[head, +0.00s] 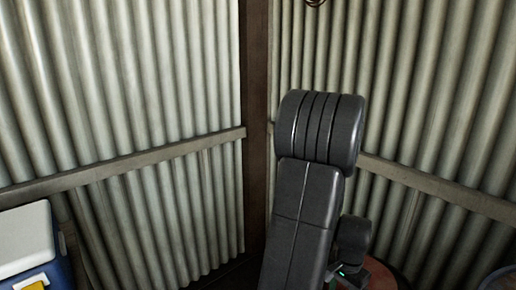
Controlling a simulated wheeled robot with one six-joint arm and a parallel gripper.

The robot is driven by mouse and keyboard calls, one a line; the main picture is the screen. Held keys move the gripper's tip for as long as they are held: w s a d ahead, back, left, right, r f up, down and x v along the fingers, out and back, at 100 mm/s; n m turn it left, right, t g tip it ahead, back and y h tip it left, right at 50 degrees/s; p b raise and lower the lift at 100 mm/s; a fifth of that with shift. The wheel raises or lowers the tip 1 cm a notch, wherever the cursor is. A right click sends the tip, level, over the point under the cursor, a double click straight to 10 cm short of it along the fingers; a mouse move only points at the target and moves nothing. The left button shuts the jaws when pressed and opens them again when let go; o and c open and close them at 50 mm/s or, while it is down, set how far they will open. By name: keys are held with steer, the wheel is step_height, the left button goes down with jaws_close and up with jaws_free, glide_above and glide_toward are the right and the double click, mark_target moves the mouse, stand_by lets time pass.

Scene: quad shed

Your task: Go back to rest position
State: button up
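My arm rises in the middle of the head view as thick dark grey links, with a ribbed rounded joint at the top. A lower dark part of my arm, with a small green light beside it, shows behind the main link near the bottom edge. My gripper's fingers do not show; they are hidden or below the frame, so I cannot see whether anything is held.
Corrugated metal walls (150,90) meet at a dark corner post (255,120), with horizontal rails (440,187). A blue cooler with a white lid (25,240) stands lower left. A reddish-brown round surface (382,276) lies beside my arm.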

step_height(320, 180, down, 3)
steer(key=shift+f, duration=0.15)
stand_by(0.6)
